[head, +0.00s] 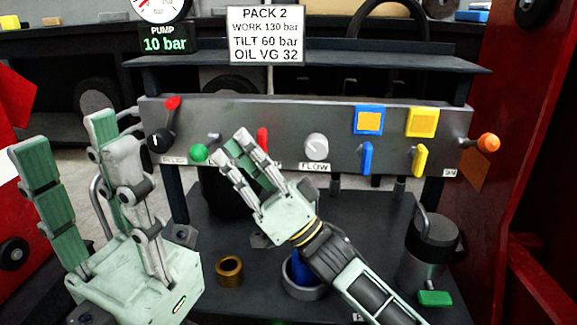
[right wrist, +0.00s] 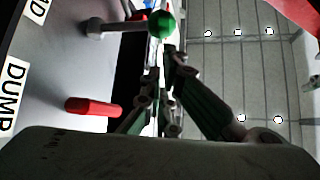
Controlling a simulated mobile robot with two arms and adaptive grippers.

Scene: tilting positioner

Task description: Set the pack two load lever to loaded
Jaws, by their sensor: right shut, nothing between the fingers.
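The pack two panel (head: 335,120) stands ahead, below the PACK 2 sign (head: 265,34). A lever with a green ball knob (head: 198,153) sticks out near its left end; the knob also shows in the right wrist view (right wrist: 162,25), on a grey stem (right wrist: 112,28). I cannot read which lever is the load lever. My right gripper (head: 234,152) is shut and empty, in front of the panel, with its fingertips just right of the green knob. In the right wrist view the knob lies just beyond the fingertips (right wrist: 162,65). My left gripper (head: 70,140) is open and empty at the left.
A red lever (head: 263,138) is partly behind my right fingers; a red lever (right wrist: 92,107) by a DUMP label shows in the wrist view. A red-tipped black handle (head: 165,123), flow knob (head: 316,147), blue and yellow switches and an orange knob (head: 488,143) share the panel.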

